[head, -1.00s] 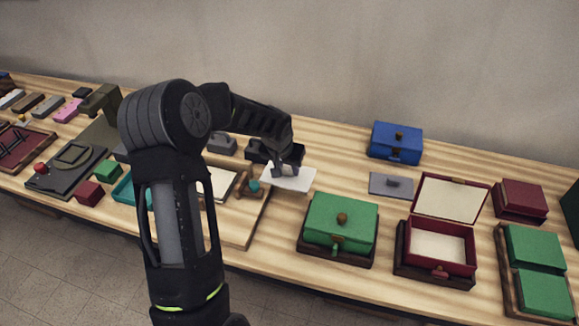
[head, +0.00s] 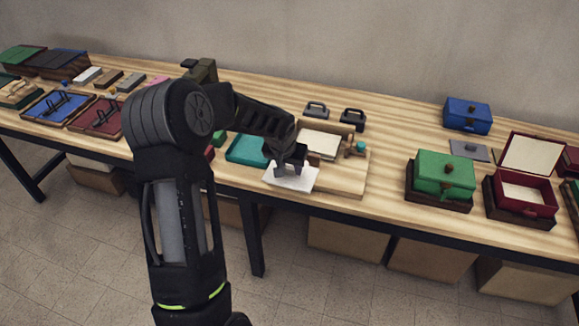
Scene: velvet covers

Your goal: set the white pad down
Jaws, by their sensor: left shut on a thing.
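The white pad (head: 287,178) is a thin flat sheet, roughly level, near the table's front edge. My left gripper (head: 289,163) points down from above and is shut on it; the fingers hide part of its top. The pad overlaps the front left part of a pale wooden board (head: 345,181) in the picture. I cannot tell whether it touches the board or hangs above it. My right gripper is not in view.
A teal tray (head: 245,148) lies left of the pad, and a cream panel (head: 320,143) lies behind it. A green box (head: 443,175), an open red box (head: 523,196) and a blue box (head: 467,115) stand right. Bare table (head: 385,165) lies between board and green box.

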